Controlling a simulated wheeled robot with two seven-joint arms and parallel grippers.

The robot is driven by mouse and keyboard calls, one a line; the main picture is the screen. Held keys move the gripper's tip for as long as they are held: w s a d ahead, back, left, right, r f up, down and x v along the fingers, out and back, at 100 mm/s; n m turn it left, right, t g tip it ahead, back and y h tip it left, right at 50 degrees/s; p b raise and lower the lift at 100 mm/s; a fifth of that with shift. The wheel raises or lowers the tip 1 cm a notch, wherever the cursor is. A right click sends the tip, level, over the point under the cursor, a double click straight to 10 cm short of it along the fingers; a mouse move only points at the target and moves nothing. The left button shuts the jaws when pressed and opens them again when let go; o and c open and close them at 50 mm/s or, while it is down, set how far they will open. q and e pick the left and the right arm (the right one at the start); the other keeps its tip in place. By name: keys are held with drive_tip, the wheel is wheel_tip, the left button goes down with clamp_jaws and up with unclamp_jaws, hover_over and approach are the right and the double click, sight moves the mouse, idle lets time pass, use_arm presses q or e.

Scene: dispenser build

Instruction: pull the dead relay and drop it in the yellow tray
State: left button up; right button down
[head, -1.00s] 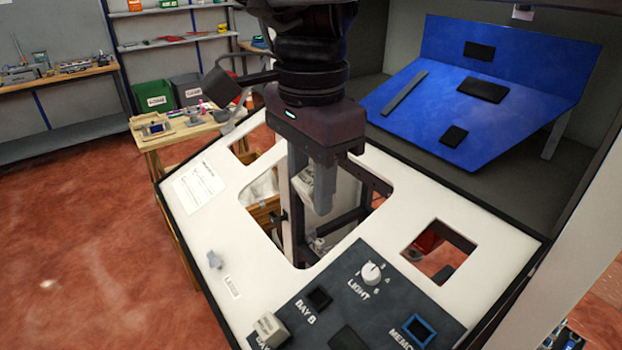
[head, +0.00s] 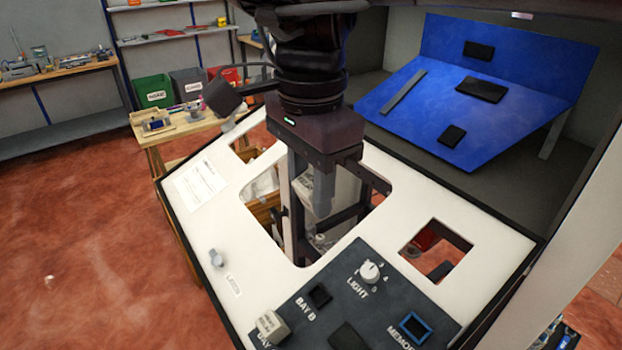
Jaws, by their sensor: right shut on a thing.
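My right gripper (head: 308,190) hangs over the large middle opening of the white sloped panel (head: 232,205), fingers pointing down. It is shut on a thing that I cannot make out. A pale surface shows behind the fingers; I cannot tell whether it is part of the held thing. A cream block (head: 271,326), which looks like a relay, sits at the dark plate's left corner, beside a partly hidden "BAY" label. The socket by "BAY B" (head: 320,296) looks dark and empty. I cannot make out the yellow tray. My left gripper is not in view.
The dark plate (head: 365,315) also carries a light knob (head: 369,271) and a blue-rimmed memory socket (head: 415,328). A smaller opening lies to its upper right. A blue sloped board (head: 420,108) stands behind. A wooden table (head: 170,135) and bins are at the left back.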

drive_tip(key=shift+s+a+r+p, duration=0.15)
drive_tip(key=shift+r+p, duration=0.45)
drive_tip(key=shift+p, duration=0.15)
drive_tip(key=shift+s+a+r+p, duration=0.1)
drive_tip(key=shift+a+r+p, duration=0.05)
drive_tip(key=shift+r+p, duration=0.5)
drive_tip(key=shift+s+a+r, duration=0.2)
drive_tip(key=shift+a+r, duration=0.05)
drive_tip(key=shift+r, duration=0.4)
drive_tip(key=shift+s+a+r, duration=0.15)
drive_tip(key=shift+a+r, duration=0.1)
drive_tip(key=shift+r, duration=0.4)
drive_tip(key=shift+s+a+r, duration=0.2)
drive_tip(key=shift+a+r, duration=0.05)
drive_tip(key=shift+r, duration=0.4)
wheel_tip(320, 180, down, 14)
drive_tip(key=b, duration=1.4)
drive_tip(key=shift+f, duration=0.25)
